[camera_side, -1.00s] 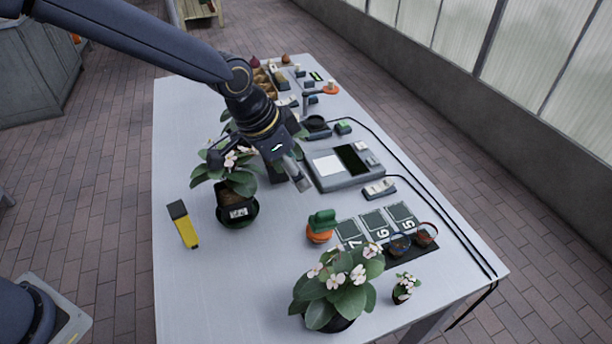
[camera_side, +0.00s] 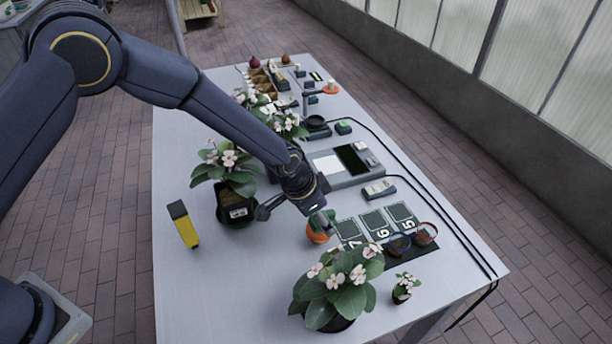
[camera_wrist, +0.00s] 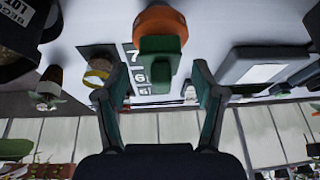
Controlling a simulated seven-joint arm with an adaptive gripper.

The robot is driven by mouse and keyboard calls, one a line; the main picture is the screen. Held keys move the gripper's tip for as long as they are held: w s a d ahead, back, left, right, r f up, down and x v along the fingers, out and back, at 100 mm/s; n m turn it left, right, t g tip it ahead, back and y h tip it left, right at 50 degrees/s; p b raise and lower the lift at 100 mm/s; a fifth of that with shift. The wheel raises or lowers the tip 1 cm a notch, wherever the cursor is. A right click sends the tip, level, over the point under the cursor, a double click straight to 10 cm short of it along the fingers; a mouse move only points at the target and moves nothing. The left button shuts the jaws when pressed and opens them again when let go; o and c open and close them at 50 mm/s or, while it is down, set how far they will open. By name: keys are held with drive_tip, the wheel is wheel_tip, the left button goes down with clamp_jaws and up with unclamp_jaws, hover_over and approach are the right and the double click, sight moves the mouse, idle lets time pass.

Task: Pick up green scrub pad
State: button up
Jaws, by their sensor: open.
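The green scrub pad (camera_wrist: 160,62) sits on a round orange holder (camera_wrist: 160,20) on the table. In the side view the orange holder (camera_side: 317,235) shows beneath my gripper (camera_side: 322,219), and the pad is largely hidden by it. In the wrist view my gripper (camera_wrist: 160,72) is open, with one finger to each side of the pad. The pad lies roughly centred between the fingertips, with a gap on both sides. I cannot tell whether the fingertips are level with it in depth.
A large flowering plant (camera_side: 340,285) stands in front and another potted plant (camera_side: 235,180) to the left. Numbered dark squares (camera_side: 374,221) and small bowls (camera_side: 426,234) lie to the right. A grey device (camera_side: 345,165) stands behind. The table's front left is clear apart from a yellow-black object (camera_side: 184,225).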

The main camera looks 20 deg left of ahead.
drive_tip(key=shift+x, duration=0.9)
drive_tip(key=shift+c, duration=0.4)
